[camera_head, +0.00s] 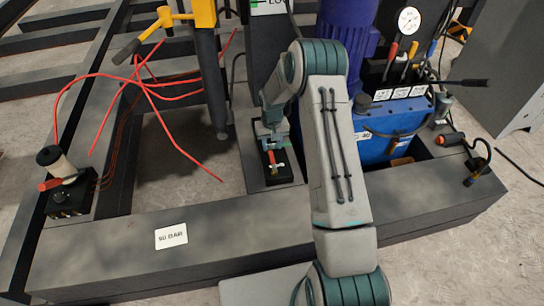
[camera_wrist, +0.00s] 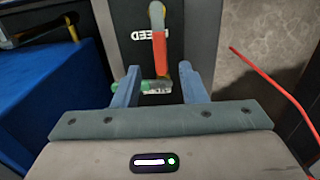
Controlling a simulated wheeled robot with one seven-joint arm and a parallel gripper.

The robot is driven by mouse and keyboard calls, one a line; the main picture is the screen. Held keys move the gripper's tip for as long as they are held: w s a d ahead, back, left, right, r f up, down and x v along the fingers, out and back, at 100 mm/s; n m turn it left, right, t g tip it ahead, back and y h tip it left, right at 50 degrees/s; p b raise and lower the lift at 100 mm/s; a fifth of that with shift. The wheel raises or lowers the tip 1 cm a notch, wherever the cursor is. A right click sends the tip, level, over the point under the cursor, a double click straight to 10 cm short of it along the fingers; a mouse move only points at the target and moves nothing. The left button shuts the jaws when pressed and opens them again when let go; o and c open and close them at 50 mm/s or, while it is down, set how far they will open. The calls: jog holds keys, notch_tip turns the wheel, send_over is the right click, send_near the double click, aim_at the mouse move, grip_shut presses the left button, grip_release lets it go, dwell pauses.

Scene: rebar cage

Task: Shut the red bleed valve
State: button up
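The red bleed valve handle (camera_wrist: 160,50) stands in the wrist view in front of a dark plate lettered "BLEED", partly covering the lettering. A metallic, greenish valve body (camera_wrist: 154,86) shows at its lower end. My gripper (camera_wrist: 159,72) is open, with one blue-grey finger on each side of the lower handle and nothing clamped. I cannot tell whether a finger touches it. In the head view the red handle (camera_head: 271,157) sits on a small black base, just below my gripper (camera_head: 271,140). My wrist hides part of the valve there.
A blue tank (camera_head: 395,125) with a gauge (camera_head: 409,20) stands right of my arm. Loose red cables (camera_head: 150,90) hang at the left, and one red line (camera_wrist: 270,85) passes right of the fingers. A dark frame beam (camera_head: 220,235) marked "90 BAR" crosses the front.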

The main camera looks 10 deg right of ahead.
aim_at(272, 158)
notch_tip(272, 158, down, 6)
jog(key=shift+f+b, duration=0.15)
jog(key=shift+b, duration=0.4)
jog(key=shift+c, duration=0.4)
grip_shut()
